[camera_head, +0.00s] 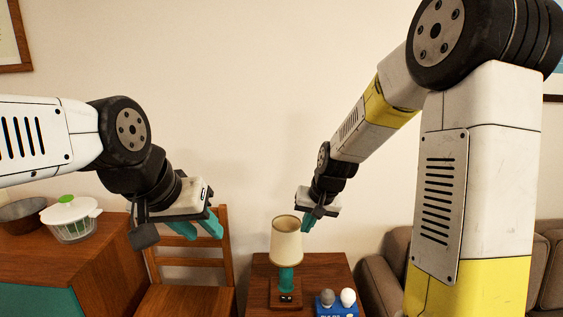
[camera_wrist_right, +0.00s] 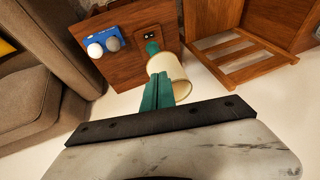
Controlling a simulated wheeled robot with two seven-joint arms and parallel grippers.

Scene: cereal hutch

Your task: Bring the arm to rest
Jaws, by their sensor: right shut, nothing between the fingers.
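My right gripper (camera_head: 307,226) is up in the air near the lamp (camera_head: 287,240), in the middle of the head view. In the right wrist view its teal fingers (camera_wrist_right: 158,90) lie side by side, shut with nothing between them. The lamp's cream shade (camera_wrist_right: 179,84) shows just beyond the fingertips; I cannot tell how far apart they are. My left gripper (camera_head: 203,230) is in the air in front of the wooden chair, its two teal fingers apart and nothing seen between them.
The lamp stands on a small wooden table (camera_head: 323,266) with a blue box (camera_head: 337,310) bearing a grey and a white round piece. A chair (camera_head: 183,301), a cabinet (camera_head: 95,258) with a white spinner bowl (camera_head: 68,225) and metal bowl (camera_head: 22,214), and a brown sofa (camera_head: 383,290) stand around.

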